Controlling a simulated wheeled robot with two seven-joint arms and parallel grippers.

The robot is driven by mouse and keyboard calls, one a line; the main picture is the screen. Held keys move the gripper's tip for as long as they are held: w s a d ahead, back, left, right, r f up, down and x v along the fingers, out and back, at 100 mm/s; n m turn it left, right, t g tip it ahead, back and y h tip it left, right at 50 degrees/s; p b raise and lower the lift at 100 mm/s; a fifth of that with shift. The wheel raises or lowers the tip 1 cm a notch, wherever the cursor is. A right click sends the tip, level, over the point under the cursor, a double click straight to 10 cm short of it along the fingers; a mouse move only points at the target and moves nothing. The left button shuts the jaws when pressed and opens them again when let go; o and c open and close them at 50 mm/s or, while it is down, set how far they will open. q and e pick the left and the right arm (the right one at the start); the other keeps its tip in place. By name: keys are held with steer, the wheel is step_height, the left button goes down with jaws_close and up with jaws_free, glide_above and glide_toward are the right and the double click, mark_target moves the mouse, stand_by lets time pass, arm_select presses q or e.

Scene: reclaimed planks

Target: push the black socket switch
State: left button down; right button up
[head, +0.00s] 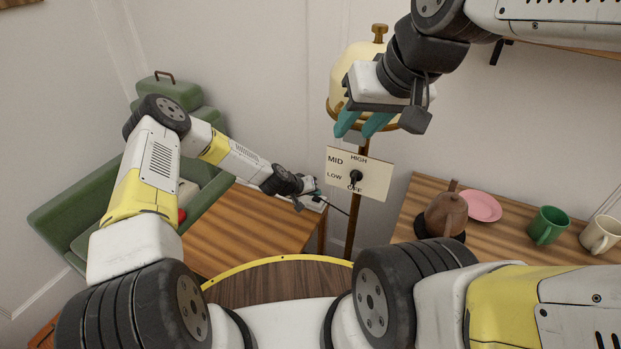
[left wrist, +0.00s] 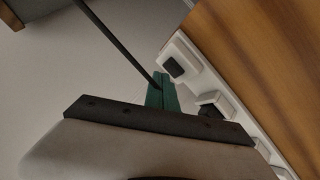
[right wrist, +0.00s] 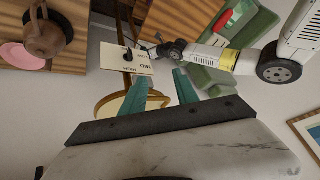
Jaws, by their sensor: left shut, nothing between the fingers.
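A white power strip (head: 315,204) runs along the edge of the wooden table, partly hidden by my left gripper (head: 311,195). In the left wrist view the strip (left wrist: 205,75) carries a black switch-like part (left wrist: 173,67) and a second dark part (left wrist: 212,110), partly behind the gripper body; I cannot tell for sure which is the socket switch. My left gripper's green fingers (left wrist: 163,92) are shut and empty, beside the strip and seemingly apart from it. My right gripper (head: 364,124) is open and empty, high in front of the lamp.
A dial panel (head: 374,181) with a black knob is on a wooden post. A brown kettle (head: 446,214), pink plate (head: 479,206), green mug (head: 547,225) and cream mug (head: 601,234) stand on the right table. A green toolbox (head: 75,215) is at left.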

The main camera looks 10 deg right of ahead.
mark_target(315, 200)
arm_select(q)
steer(key=shift+f, duration=0.1)
stand_by(0.6)
steer(key=shift+f, duration=0.35)
steer(key=shift+r, duration=0.45)
steer(key=shift+r, duration=0.1)
steer(key=shift+r, duration=2.9)
